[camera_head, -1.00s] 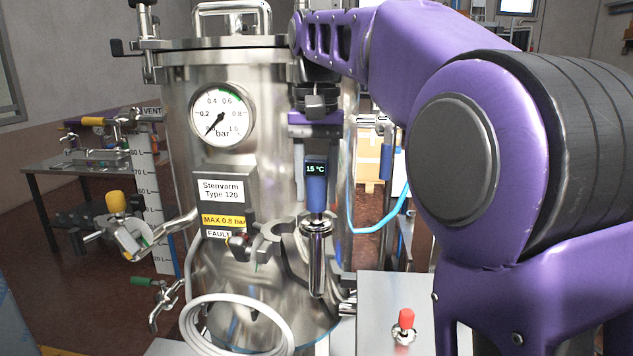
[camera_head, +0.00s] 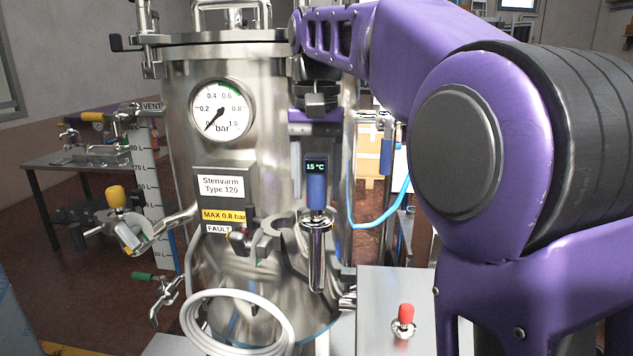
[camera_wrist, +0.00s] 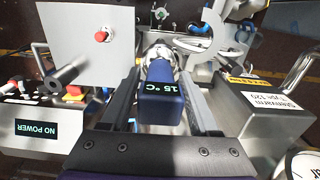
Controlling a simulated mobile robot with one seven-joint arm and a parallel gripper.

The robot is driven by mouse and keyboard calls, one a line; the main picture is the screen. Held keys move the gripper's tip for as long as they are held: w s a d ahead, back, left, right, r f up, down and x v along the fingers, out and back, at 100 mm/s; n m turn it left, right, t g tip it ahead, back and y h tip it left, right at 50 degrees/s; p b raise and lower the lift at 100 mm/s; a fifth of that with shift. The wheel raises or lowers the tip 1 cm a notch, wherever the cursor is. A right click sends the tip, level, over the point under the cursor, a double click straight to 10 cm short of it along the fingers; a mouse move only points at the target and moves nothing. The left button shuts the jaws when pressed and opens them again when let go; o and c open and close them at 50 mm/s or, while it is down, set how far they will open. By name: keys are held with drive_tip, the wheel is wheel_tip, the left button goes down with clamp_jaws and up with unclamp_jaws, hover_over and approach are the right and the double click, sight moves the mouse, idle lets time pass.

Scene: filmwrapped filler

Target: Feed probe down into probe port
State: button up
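The probe has a blue handle (camera_head: 316,188) with a small display reading 15 °C. It stands upright in front of the steel vessel, and its handle also shows in the wrist view (camera_wrist: 163,98). The handle sits at the top of a shiny metal tube (camera_head: 317,258) that looks like the probe port. The probe's stem is not visible, hidden inside or behind the tube. My gripper (camera_wrist: 163,82) points down around the handle, one finger on each side. Narrow gaps show between the fingers and the handle, so it looks open.
A steel vessel (camera_head: 262,85) with a pressure gauge (camera_head: 222,110) stands directly behind. A clamp-like bracket (camera_head: 268,240) juts out left of the tube. A coiled grey hose (camera_head: 238,318) lies in front. A box with a red toggle switch (camera_head: 404,314) is at right.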

drive_tip(key=shift+o, duration=1.2)
drive_tip(key=shift+r, duration=0.1)
wheel_tip(320, 180, up, 12)
drive_tip(key=p, duration=0.5)
drive_tip(key=shift+f, duration=0.2)
